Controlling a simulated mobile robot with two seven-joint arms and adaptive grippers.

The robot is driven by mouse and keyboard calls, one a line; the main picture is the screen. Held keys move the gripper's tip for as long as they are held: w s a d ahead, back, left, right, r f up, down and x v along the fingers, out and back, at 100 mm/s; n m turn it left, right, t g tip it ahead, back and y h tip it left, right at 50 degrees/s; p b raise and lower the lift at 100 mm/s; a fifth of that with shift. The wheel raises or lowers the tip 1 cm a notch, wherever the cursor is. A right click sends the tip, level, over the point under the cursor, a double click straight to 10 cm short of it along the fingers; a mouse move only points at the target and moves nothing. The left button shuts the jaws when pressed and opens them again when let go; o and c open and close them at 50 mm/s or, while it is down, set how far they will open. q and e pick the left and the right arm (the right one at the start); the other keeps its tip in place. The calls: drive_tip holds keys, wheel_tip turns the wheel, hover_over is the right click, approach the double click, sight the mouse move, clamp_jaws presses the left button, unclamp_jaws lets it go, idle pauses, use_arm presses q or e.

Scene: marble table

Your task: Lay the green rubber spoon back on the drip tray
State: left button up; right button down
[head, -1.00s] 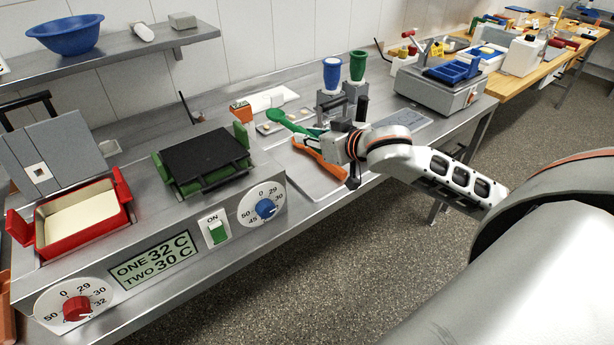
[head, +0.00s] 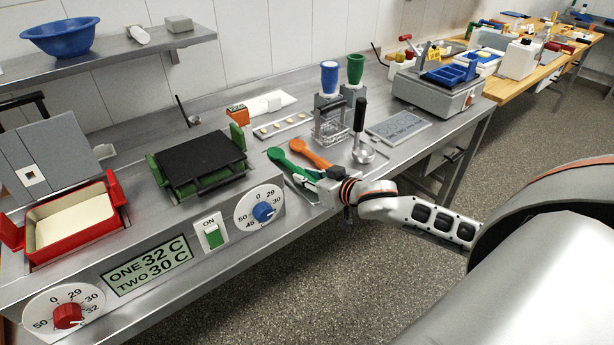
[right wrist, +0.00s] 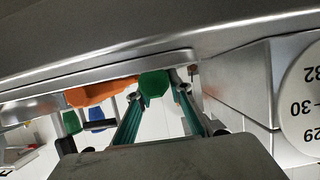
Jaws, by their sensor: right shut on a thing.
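The green rubber spoon (head: 278,158) is in my right gripper (head: 314,177), which is shut on its handle low over the front of the bench. Its bowl points to the back left. The spoon shows end-on between the fingers (right wrist: 158,98) in the right wrist view (right wrist: 153,84). It is over the flat metal drip tray (head: 303,194), beside the orange spoon (head: 310,153); I cannot tell whether it touches the tray. The tray's edge runs above the spoons in the right wrist view (right wrist: 120,68). My left gripper is not in view.
A round-based tool with a black upright handle (head: 360,124) stands right of the orange spoon. Behind are blue (head: 330,78) and green (head: 355,68) cups. A black-topped warmer (head: 202,157) stands left, a flat grey plate (head: 398,127) right.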

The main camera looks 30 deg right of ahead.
drive_tip(key=shift+f, duration=0.1)
drive_tip(key=c, duration=1.8)
unclamp_jaws()
drive_tip(key=shift+f+b, duration=0.2)
drive_tip(key=shift+b, duration=0.3)
drive_tip(key=shift+f+b, duration=0.15)
drive_tip(key=shift+b, duration=0.3)
drive_tip(key=p+v, duration=0.1)
drive_tip(key=v, duration=0.5)
drive_tip(key=shift+v, duration=1)
